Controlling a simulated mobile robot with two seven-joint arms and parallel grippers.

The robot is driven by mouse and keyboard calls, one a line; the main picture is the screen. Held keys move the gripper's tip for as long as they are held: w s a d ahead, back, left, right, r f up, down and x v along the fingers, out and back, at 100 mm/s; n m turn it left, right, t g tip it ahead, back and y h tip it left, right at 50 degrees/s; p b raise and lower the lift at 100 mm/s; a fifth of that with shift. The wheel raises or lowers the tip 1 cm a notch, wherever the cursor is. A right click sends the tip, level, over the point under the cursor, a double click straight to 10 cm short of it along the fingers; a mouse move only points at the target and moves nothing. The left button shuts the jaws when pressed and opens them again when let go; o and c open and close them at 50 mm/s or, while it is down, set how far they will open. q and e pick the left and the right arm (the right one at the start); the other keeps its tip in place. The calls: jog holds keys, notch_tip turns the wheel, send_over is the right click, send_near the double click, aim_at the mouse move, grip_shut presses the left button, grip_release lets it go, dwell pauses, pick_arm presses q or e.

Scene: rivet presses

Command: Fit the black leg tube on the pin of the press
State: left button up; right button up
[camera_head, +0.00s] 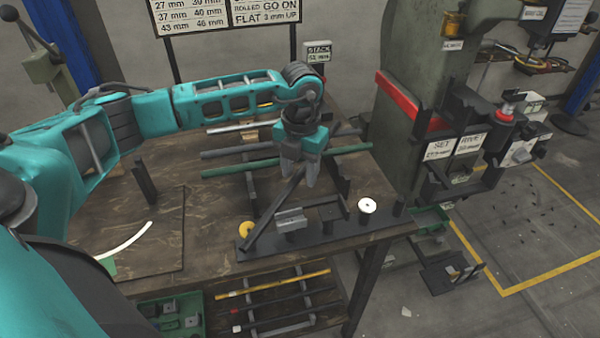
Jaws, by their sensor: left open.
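A dark, slanted bar, which looks like the black leg tube (272,215), runs from the front fixture strip up to just under my left gripper (299,178). My left gripper points down over the table with its fingers apart, at the bar's upper end; I cannot tell whether they touch it. The grey-green press (420,75) with a red edge stands to the right, apart from the gripper. Its black tooling (470,140) carries SET and RIVET labels. I cannot make out the pin clearly. My right gripper is not in view.
A green tube (235,169) and other tubes lie across the wooden table (165,190). A black strip (335,234) with a grey block and white disc lies at the front edge. Coloured bars lie on a lower shelf. Signs stand behind.

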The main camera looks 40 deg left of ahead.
pick_arm(q)
jog(key=shift+c, duration=0.2)
jog(key=shift+r, duration=0.1)
grip_shut()
